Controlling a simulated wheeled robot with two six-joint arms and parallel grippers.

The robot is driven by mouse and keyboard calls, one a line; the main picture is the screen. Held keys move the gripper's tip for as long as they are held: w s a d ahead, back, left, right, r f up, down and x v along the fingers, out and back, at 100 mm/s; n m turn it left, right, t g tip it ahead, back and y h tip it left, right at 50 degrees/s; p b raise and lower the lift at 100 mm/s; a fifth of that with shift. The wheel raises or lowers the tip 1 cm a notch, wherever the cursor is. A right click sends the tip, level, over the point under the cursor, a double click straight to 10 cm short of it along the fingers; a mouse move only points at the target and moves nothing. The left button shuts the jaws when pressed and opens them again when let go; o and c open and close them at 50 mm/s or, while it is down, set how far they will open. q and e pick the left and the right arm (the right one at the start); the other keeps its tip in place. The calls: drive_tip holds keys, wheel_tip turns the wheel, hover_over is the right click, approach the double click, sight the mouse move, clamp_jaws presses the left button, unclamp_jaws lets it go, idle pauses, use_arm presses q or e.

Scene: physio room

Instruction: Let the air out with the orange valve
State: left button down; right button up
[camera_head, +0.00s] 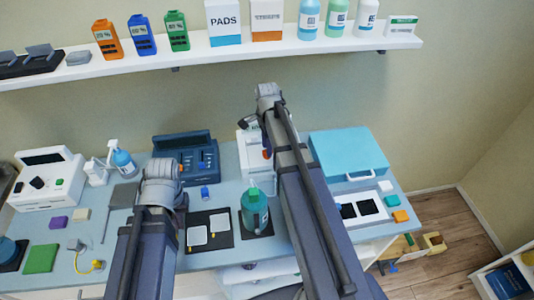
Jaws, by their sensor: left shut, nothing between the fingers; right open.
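I cannot make out the orange valve for certain. A small blue and reddish-orange part (267,152) shows at the edge of my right arm, in front of a white device (248,146) that the arm partly covers. A small orange block (401,216) lies at the table's right end. My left arm rises from the bottom to a grey joint near the dark blue device (197,143). My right arm reaches across the table to a joint in front of the wall. No fingers of either gripper can be seen; the arms hide whatever lies behind them.
The blue-grey table (215,259) also holds a green bottle (254,212), a pump bottle (122,163), a white monitor (45,180), a yellow-ended cable (97,265) and a blue-lidded case (345,154). A wall shelf (330,46) with bottles and boxes runs above.

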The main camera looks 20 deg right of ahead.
drive_tip(key=shift+f, duration=0.4)
clamp_jaws()
